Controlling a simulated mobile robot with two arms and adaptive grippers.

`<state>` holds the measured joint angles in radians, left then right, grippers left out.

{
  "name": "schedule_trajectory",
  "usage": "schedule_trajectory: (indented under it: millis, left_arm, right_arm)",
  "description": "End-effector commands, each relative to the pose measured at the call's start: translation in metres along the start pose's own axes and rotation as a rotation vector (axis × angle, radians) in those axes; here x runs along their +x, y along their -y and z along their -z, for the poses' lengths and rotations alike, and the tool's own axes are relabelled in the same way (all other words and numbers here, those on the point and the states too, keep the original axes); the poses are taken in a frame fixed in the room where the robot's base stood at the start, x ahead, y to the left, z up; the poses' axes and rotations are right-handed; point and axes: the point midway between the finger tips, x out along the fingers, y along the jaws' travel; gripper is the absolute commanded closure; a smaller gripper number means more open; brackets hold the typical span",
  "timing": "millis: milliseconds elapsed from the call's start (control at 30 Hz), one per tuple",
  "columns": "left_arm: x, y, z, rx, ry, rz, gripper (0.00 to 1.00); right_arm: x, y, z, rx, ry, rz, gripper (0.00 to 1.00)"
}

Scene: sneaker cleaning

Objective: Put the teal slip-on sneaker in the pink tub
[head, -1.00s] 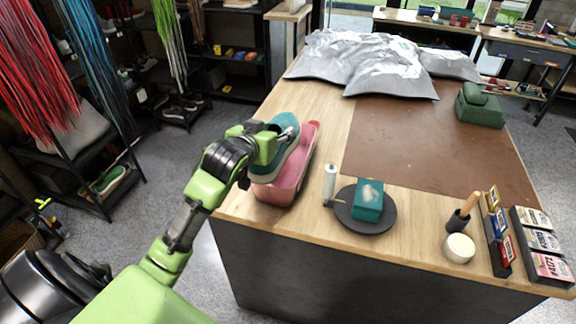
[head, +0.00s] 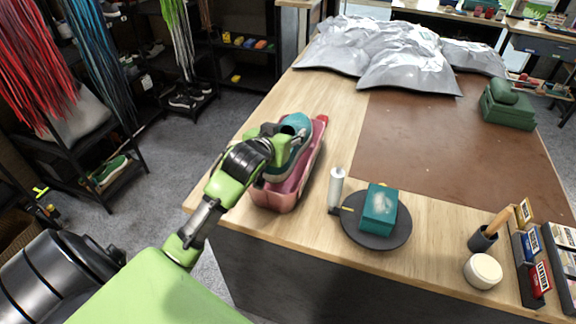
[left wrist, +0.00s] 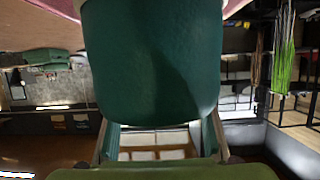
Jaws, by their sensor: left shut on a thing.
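The teal slip-on sneaker (head: 300,125) is in my left gripper (head: 286,143), at the pink tub (head: 273,197) on the left side of the table. The sneaker is over the tub's opening, its lower part within the rim as seen from the head. I cannot tell whether it touches the tub's floor. In the left wrist view the sneaker's dark teal surface (left wrist: 150,60) fills the middle, close against the fingers. My gripper and wrist hide part of the sneaker. My right gripper is not in view.
Right of the tub stand a white bottle (head: 336,188) and a dark round plate (head: 376,241) with a teal box (head: 380,208). A grey crumpled cover (head: 400,55) lies at the back. The brown mat (head: 430,140) is mostly clear.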

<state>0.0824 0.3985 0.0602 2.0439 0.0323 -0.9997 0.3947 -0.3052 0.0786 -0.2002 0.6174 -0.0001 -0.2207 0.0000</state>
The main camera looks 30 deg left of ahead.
Motion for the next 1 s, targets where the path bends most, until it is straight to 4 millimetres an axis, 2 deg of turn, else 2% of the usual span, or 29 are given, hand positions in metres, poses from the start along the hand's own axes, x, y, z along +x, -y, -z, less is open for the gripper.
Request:
schedule_trajectory:
  millis: [100,367,500,600,933,967,1000]
  left_arm:
    - [0.008,0.000,-0.022,0.001,0.004,0.000,0.98]
    - [0.019,-0.001,-0.048,0.000,0.001,-0.001,0.98]
    - [0.027,0.000,-0.068,0.000,0.003,0.000,0.98]
    - [0.030,0.000,-0.075,0.000,0.000,-0.001,0.98]
    - [0.032,-0.001,-0.077,0.000,-0.002,-0.002,0.98]
    - [0.031,-0.001,-0.078,0.000,0.001,-0.001,0.46]
    - [0.031,-0.001,-0.078,0.000,0.001,-0.001,0.36]
  right_arm:
    - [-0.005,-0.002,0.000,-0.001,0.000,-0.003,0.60]
    - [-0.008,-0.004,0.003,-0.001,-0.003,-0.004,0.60]
    - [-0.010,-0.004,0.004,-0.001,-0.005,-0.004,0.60]
    - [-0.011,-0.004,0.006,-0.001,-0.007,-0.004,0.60]
    - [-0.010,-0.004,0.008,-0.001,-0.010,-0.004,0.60]
    - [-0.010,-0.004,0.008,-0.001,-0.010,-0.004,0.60]
    - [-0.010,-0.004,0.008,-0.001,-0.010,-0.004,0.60]
